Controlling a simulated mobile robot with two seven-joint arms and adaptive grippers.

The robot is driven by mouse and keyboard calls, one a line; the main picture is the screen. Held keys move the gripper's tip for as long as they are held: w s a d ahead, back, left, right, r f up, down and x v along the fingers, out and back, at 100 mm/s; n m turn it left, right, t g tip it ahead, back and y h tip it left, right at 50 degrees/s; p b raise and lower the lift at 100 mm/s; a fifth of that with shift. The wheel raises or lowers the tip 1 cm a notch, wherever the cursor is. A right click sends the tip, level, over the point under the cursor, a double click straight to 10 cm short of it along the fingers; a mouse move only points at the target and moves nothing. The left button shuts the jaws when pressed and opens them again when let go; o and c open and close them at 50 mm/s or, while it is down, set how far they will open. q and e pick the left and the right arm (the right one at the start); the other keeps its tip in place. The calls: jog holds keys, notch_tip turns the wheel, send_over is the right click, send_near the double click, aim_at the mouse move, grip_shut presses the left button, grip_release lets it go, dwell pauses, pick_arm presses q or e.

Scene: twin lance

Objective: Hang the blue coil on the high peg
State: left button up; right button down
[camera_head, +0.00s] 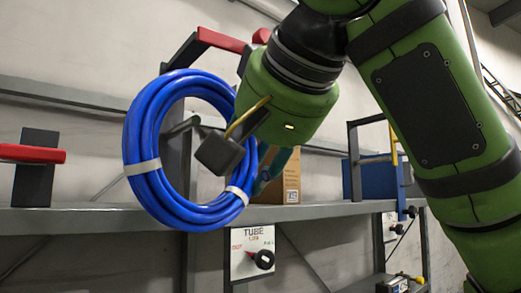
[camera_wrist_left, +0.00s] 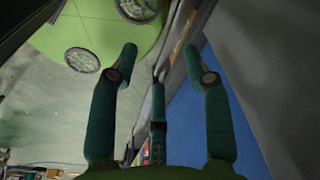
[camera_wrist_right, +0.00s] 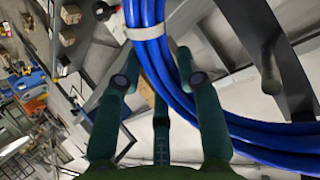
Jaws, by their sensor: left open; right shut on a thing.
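The blue coil (camera_head: 142,150), bound with white bands, hangs upright left of my right arm in the head view. My right gripper (camera_head: 270,172) is shut on the coil's right side, with its fingers partly hidden. In the right wrist view the coil (camera_wrist_right: 175,80) passes between the fingers (camera_wrist_right: 158,72). A red-topped peg (camera_head: 221,40) juts from a dark post above the coil. A grey rod (camera_head: 180,129) shows through the coil's opening; I cannot tell whether the coil is around it. My left gripper (camera_wrist_left: 163,62) is open and empty.
A cardboard box (camera_head: 291,180) and a blue box (camera_head: 377,180) stand farther right. A "TUBE" label panel (camera_head: 252,250) with a black knob hangs below the shelf.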

jog(key=shift+w+a+p, duration=0.5)
jog(key=shift+w+a, duration=0.05)
jog(key=shift+w, duration=0.3)
jog(key=shift+w+a+f+p, duration=0.2)
jog(key=shift+w+a, duration=0.25)
jog(key=shift+w, duration=0.2)
jog(key=shift+w+a+f+p, duration=0.2)
jog(key=shift+w+a, duration=0.2)
jog(key=shift+w, duration=0.2)
jog(key=shift+w+a+f+p, duration=0.2)
jog(key=shift+w+a, duration=0.25)
jog(key=shift+w, duration=0.2)
jog(key=c, duration=0.8)
grip_release()
jog(key=shift+o, duration=0.2)
